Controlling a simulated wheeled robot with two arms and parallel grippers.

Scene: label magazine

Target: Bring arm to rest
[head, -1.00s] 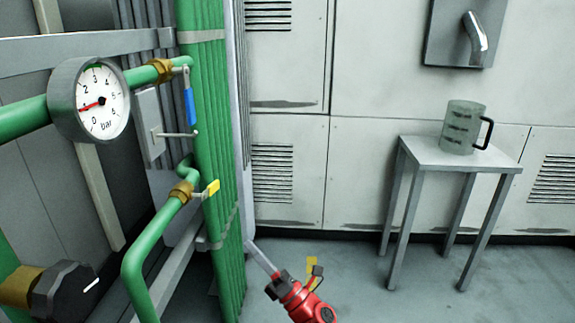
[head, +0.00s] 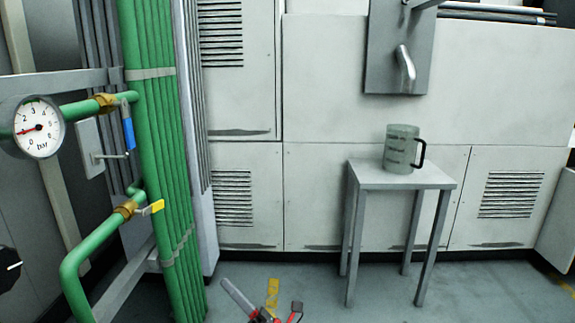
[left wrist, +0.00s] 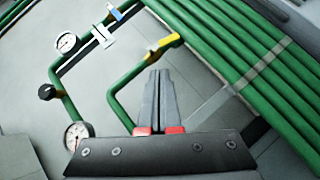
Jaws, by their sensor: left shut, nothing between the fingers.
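My left gripper (head: 227,284) is at the bottom of the head view, its long grey fingers together and empty, over the floor to the right of the green pipes. In the left wrist view its fingers (left wrist: 158,78) are closed side by side, with red parts at their base. They point towards the green pipework, and the yellow-handled valve (left wrist: 163,45) shows just beyond their tips. Much of my left arm is below the head view's edge. My right gripper is in neither view.
Green pipes (head: 160,170) with a bar gauge (head: 38,127), a blue-handled valve (head: 128,128) and a yellow-handled valve (head: 152,208) stand at left. A small grey table (head: 440,178) carries a jug (head: 398,150) beneath a wall spout (head: 405,65). Floor between pipes and table looks clear.

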